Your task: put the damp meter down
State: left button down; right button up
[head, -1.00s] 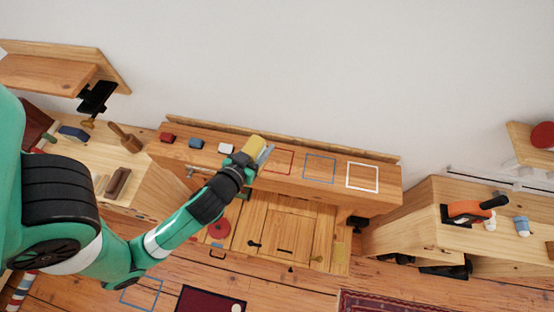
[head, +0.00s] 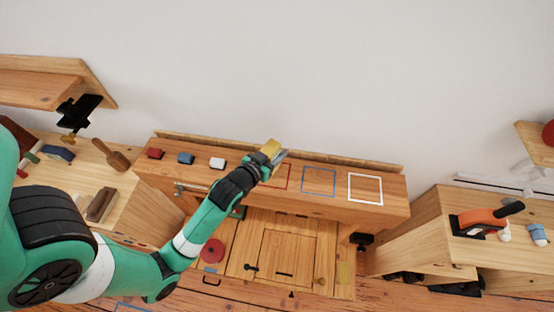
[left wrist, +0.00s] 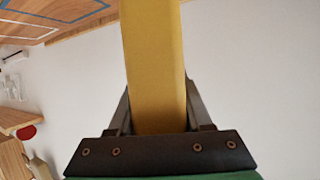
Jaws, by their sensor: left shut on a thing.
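The yellow damp meter (head: 271,148) is held in my left gripper (head: 276,158), above the back part of the wooden bench near the red outlined square (head: 286,176). In the left wrist view the meter (left wrist: 153,70) stands between the two dark fingers of my left gripper (left wrist: 158,110) and runs out past the top edge. The gripper hides part of the red square in the head view. I cannot tell how high the meter is above the bench. My right gripper does not show.
The bench top (head: 335,203) also has a blue outlined square (head: 319,181) and a white outlined square (head: 365,188), both empty. Red (head: 155,153), blue (head: 185,158) and white (head: 217,163) small blocks stand left of my gripper. A wall rises behind.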

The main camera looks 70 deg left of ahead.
pick_arm(q)
jog(key=f, duration=0.3)
jog(key=w+a+f, duration=0.1)
jog(key=shift+f, duration=0.35)
jog(key=shift+f, duration=0.15)
jog(key=shift+c, duration=1.6)
grip_release()
